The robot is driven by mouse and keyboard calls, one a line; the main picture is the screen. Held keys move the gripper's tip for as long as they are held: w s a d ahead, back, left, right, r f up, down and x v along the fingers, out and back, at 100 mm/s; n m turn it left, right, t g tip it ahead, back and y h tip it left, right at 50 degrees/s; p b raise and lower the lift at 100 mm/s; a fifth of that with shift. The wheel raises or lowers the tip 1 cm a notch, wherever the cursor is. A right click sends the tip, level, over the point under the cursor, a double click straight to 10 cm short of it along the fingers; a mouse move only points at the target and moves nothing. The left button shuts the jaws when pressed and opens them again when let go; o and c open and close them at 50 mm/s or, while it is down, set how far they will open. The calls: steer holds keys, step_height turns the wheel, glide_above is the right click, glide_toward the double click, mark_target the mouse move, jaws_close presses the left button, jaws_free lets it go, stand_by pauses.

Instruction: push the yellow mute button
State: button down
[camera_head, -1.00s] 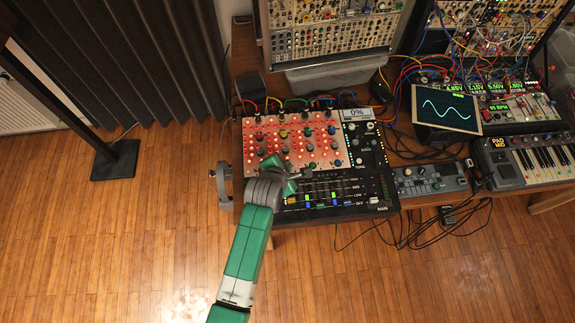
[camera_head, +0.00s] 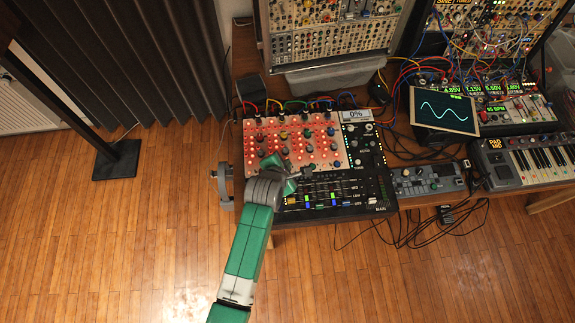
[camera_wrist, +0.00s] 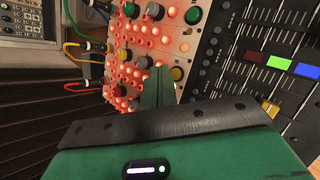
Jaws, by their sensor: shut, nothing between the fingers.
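The black fader mixer (camera_head: 350,203) lies at the table's front edge, and its faders also show at right in the wrist view (camera_wrist: 243,85). A small yellow piece (camera_head: 291,201), which looks like the yellow mute button, is at the mixer's left end. In the wrist view a yellow spot (camera_wrist: 270,107) shows partly behind my gripper's housing. My gripper (camera_wrist: 158,74) is shut and empty, with its green fingers together over the red-lit knob panel beside the mixer. In the head view my gripper (camera_head: 306,173) is above the border between panel and mixer. Contact cannot be told.
The red-lit panel (camera_head: 318,148) has raised knobs and patch cables behind it. A yellow knob (camera_wrist: 177,73) is close to my fingertips. A black module (camera_head: 367,157) and a grey device (camera_head: 428,180) stand to the right.

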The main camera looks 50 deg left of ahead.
step_height(320, 180, up, 6)
steer(key=p, duration=0.5)
steer(key=shift+f, duration=0.25)
